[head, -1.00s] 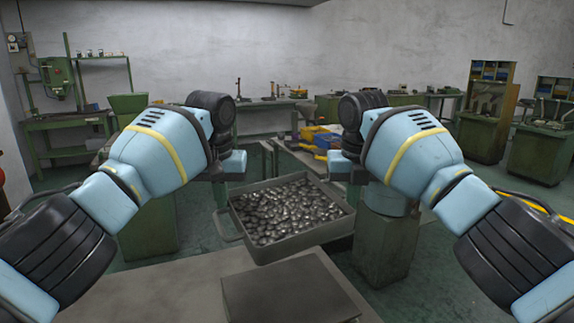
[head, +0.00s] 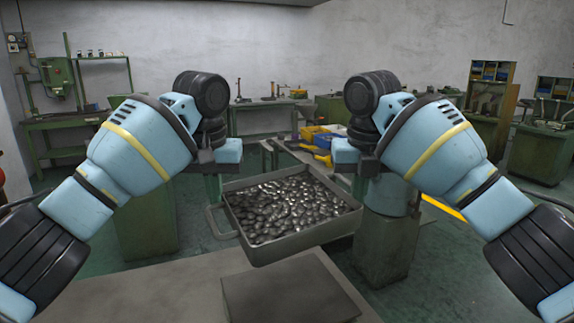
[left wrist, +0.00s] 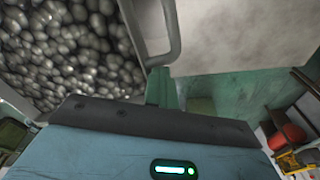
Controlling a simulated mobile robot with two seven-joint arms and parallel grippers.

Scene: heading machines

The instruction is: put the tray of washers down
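The tray of washers (head: 305,243) is a grey metal tray full of shiny dark washers (head: 290,207). It hangs level or nearly so between my arms, beyond the worktop in front of me. One loop handle (head: 214,224) stands free at its left; it also shows in the left wrist view (left wrist: 174,38). My left gripper (head: 208,182) is at the tray's far left side and my right gripper (head: 366,185) at its far right side. Both appear shut on the tray, which moves with them. The fingertips and their contact are hidden.
A bare grey worktop (head: 190,290) with a dark flat plate (head: 288,290) lies nearest me. Yellow and blue bins (head: 318,138) lie farther back. Green floor shows around.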

